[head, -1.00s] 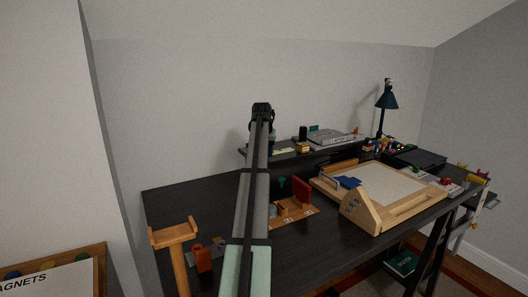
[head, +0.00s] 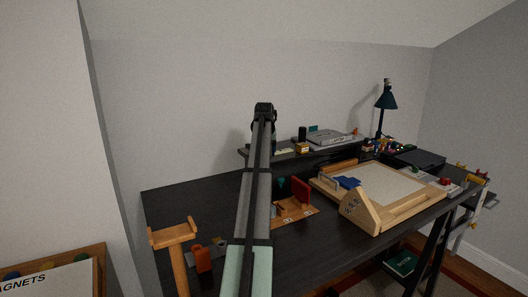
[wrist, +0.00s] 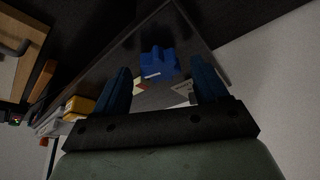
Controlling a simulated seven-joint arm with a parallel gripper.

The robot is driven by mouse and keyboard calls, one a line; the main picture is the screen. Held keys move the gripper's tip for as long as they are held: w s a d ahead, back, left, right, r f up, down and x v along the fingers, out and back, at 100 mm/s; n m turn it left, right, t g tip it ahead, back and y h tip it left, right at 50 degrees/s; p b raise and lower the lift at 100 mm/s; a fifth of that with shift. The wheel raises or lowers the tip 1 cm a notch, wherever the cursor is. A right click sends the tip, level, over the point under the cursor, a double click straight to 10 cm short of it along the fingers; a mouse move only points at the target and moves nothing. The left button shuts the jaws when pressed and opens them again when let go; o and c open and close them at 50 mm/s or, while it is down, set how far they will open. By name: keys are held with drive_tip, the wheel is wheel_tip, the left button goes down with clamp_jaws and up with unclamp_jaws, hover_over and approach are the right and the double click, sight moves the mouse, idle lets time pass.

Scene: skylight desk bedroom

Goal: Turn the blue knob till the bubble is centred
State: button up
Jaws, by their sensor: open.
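My gripper (wrist: 161,68) is open, its two blue fingers apart, pointing at a dark surface. A blue lobed piece (wrist: 158,63) shows between and beyond the fingertips, with nothing gripped; I cannot tell whether it is the knob. In the head view my arm hides the gripper's fingers. A blue piece (head: 348,183) lies at the left side of a wooden tilted board (head: 405,212). A small teal piece (head: 282,182) stands near a wooden base with a red block (head: 301,188). No bubble can be made out in either view.
A wooden stand (head: 173,236) and an orange piece (head: 203,260) are at the front left. The desk's back left is clear.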

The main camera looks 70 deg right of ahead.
drive_tip(key=v, duration=1.4)
drive_tip(key=shift+w, duration=0.1)
